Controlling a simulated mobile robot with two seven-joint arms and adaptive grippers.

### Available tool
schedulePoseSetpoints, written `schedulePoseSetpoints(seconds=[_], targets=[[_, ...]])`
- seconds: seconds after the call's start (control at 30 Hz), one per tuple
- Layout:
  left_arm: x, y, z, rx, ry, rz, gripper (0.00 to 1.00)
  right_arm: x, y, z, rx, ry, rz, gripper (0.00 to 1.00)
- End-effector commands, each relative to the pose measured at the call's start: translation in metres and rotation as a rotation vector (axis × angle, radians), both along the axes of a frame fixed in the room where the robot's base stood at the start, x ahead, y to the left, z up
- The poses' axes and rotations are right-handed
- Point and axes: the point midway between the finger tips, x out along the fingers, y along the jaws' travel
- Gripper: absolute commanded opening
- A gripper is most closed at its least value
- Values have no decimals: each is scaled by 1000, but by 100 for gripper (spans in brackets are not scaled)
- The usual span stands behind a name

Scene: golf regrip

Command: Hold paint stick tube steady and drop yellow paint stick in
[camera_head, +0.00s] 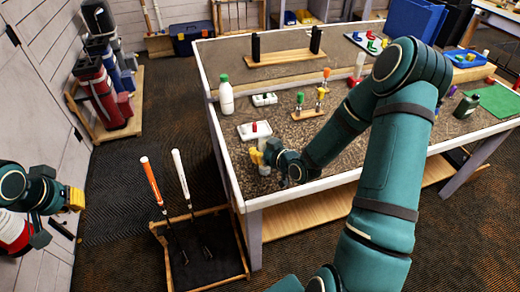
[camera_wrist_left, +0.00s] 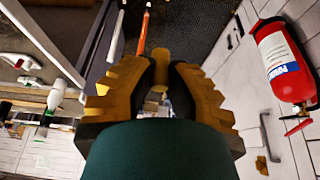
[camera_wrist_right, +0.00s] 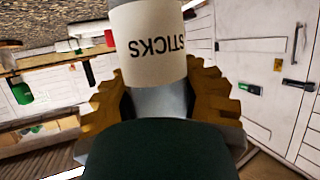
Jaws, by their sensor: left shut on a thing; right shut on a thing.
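The paint stick tube (camera_wrist_right: 150,45) is cream with upside-down black lettering ending in "STICKS" in the right wrist view. My right gripper (camera_wrist_right: 162,98) is shut on its greyish part. In the head view the tube (camera_head: 264,169) is at the workbench's near left corner, partly hidden by the right gripper (camera_head: 258,154). My left gripper (camera_head: 76,199) is well left of the bench, over the floor. In the left wrist view it (camera_wrist_left: 158,85) is closed around a small tan-yellow thing (camera_wrist_left: 160,56), apparently the yellow paint stick, mostly hidden by the fingers.
The workbench (camera_head: 285,187) holds a white bottle (camera_head: 226,96) and a wooden block (camera_head: 308,115) with upright coloured-handled items. A floor rack (camera_head: 205,262) with two golf clubs stands between the left gripper and the bench. A fire extinguisher (camera_wrist_left: 283,62) is beside the left gripper.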

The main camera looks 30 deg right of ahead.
Motion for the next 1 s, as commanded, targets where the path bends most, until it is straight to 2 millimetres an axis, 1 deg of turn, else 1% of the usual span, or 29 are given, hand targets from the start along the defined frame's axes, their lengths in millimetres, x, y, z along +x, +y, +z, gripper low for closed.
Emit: schedulePoseSetpoints(seconds=[0.43,0.57,0.67,0.77,0.87,0.97,1.0], targets=[[0,-1,0,0,0,0,0,0,0,0,0,0,0,0],[8,-8,2,1,-1,8,0,0,0,0,0,0,0,0],[21,-23,5,1,-2,30,0,0,0,0,0,0,0,0],[40,-46,9,3,-2,67,0,0,0,0,0,0,0,0],[60,-76,13,7,-2,113,0,0,0,0,0,0,0,0],[77,-110,17,10,-2,166,0,0,0,0,0,0,0,0],[83,-124,18,12,-2,189,0,0,0,0,0,0,0,0]])
